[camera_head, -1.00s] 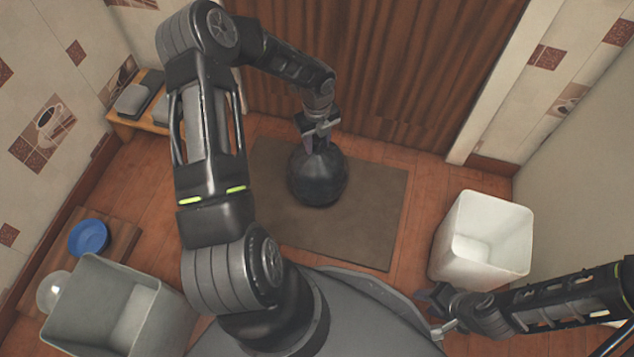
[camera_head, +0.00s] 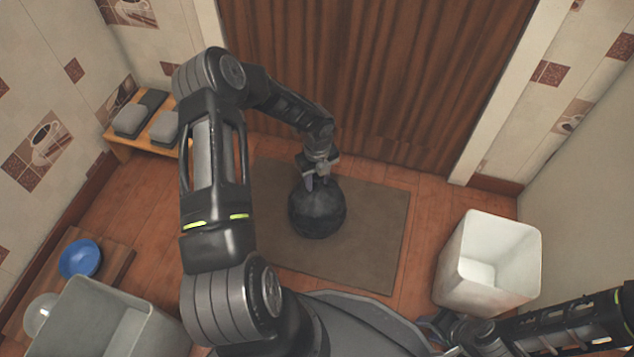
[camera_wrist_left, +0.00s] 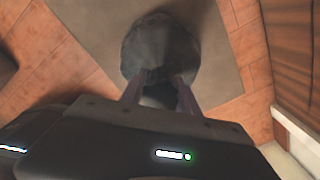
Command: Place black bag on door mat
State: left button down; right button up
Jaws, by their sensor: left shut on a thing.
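The black bag (camera_head: 317,212) is a dark round bundle over the middle of the brown door mat (camera_head: 375,235). My left gripper (camera_head: 319,182) is shut on the top of the bag, reaching down from above. In the left wrist view the bag (camera_wrist_left: 160,45) sits between and beyond the two fingers (camera_wrist_left: 160,92), with the mat (camera_wrist_left: 222,65) around it. I cannot tell whether the bag's underside touches the mat. My right gripper (camera_head: 432,328) is at the lower right, partly cut off by my own body, and its fingers are unclear.
A white bin (camera_head: 488,262) stands right of the mat. A grey bin (camera_head: 105,320) and a blue bowl (camera_head: 80,259) are at the lower left. A low wooden bench (camera_head: 120,143) with grey items stands at the upper left. A brown curtain-like door (camera_head: 370,80) is behind the mat.

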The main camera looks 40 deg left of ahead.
pick_arm(q)
jog(key=shift+f, duration=0.35)
jog(key=c, duration=0.9)
grip_release()
notch_tip(320, 180, up, 12)
jog(key=p, duration=0.4)
jog(key=shift+p, duration=0.3)
